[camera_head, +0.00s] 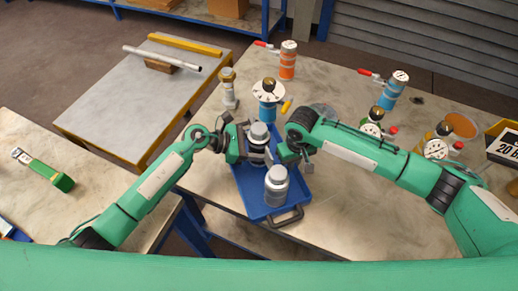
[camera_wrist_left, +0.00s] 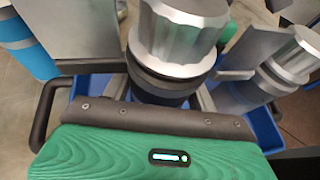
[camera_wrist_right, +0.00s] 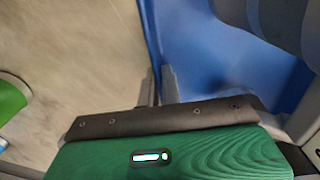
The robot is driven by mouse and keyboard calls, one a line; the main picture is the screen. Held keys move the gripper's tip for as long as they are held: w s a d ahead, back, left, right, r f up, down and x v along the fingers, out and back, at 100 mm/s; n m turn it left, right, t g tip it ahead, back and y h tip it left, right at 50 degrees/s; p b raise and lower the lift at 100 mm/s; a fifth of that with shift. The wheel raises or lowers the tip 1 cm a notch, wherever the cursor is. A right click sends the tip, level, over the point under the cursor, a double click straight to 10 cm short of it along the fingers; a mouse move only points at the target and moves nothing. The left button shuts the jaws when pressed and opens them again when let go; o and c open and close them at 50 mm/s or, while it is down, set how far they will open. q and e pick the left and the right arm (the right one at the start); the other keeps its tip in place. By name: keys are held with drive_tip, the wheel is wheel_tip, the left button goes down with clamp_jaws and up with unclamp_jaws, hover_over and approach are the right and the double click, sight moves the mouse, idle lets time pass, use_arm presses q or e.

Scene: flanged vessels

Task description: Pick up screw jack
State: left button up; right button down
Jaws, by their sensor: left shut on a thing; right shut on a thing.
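A grey cylinder with a silver fluted cap (camera_head: 259,132), which looks like the screw jack, stands in the far part of the blue tray (camera_head: 262,207). My left gripper (camera_head: 256,152) is shut around its dark body; its cap fills the middle of the left wrist view (camera_wrist_left: 178,30). A second silver-capped cylinder (camera_head: 276,186) stands nearer in the tray and shows at the right of the left wrist view (camera_wrist_left: 290,62). My right gripper (camera_head: 296,160) is at the tray's right side. In the right wrist view its fingers (camera_wrist_right: 158,85) are close together, apparently on the tray's edge.
A blue vessel with a round white dial (camera_head: 268,95) stands behind the tray, beside a slim pale fitting (camera_head: 229,88). Orange (camera_head: 288,62) and blue (camera_head: 391,92) red-handled valves stand farther back. A pipe (camera_head: 160,58) lies on the left grey table. The table's front right is clear.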

use_arm(q)
wheel_tip(320, 180, up, 16)
drive_tip(key=r, duration=0.1)
hover_over(259, 128)
drive_tip(key=shift+f, duration=0.25)
use_arm(e)
drive_tip(key=c, duration=1.5)
unclamp_jaws()
drive_tip(key=shift+r, duration=0.1)
wheel_tip(259, 128, up, 12)
drive_tip(key=shift+f, duration=0.1)
